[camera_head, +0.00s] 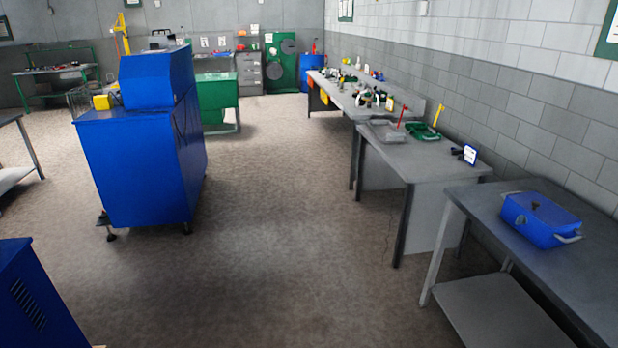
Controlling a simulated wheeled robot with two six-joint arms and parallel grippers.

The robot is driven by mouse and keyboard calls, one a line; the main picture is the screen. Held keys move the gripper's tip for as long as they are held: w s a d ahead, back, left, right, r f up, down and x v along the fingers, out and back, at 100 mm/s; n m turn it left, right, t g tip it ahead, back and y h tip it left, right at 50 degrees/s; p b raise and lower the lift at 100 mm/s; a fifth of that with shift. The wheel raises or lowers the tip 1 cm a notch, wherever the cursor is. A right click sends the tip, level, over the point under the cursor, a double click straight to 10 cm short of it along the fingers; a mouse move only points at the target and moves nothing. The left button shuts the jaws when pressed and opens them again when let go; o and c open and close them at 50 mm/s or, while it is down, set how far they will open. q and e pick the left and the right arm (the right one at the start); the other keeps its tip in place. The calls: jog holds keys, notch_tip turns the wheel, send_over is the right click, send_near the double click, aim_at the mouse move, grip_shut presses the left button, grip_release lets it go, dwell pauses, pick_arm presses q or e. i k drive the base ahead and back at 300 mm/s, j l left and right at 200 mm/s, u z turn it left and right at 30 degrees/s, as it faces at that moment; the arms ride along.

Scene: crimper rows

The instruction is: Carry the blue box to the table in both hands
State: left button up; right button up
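The blue box (541,219) sits on a dark grey table (583,277) at the right, near the wall. It has a lid with a dark knob on top and grey handles at its ends; one handle faces the near right side. Neither of my grippers shows in the head view, and nothing is seen touching the box. Another grey table (425,163) stands just beyond, with trays and tools on it.
A large blue machine (140,165) stands at the left, and part of another blue cabinet (35,300) is at the lower left. A long bench (345,98) runs along the right wall. The floor (260,240) between is clear.

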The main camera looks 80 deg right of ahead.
aim_at(419, 158)
jog(key=z, duration=4.3)
jog(key=i+j+z, duration=0.1)
jog(key=z, duration=0.25)
jog(key=i+j+z, duration=0.1)
jog(key=j+z, duration=0.25)
jog(key=i+j+z, duration=0.15)
jog(key=j, duration=0.25)
jog(key=j+z, duration=0.15)
jog(key=j, duration=0.25)
jog(key=i+j+z, duration=0.15)
jog(key=j, duration=0.25)
jog(key=i+j, duration=0.1)
jog(key=j, duration=0.7)
jog(key=i+j, duration=0.1)
jog(key=j, duration=0.7)
jog(key=i+j+z, duration=0.1)
jog(key=j, duration=0.7)
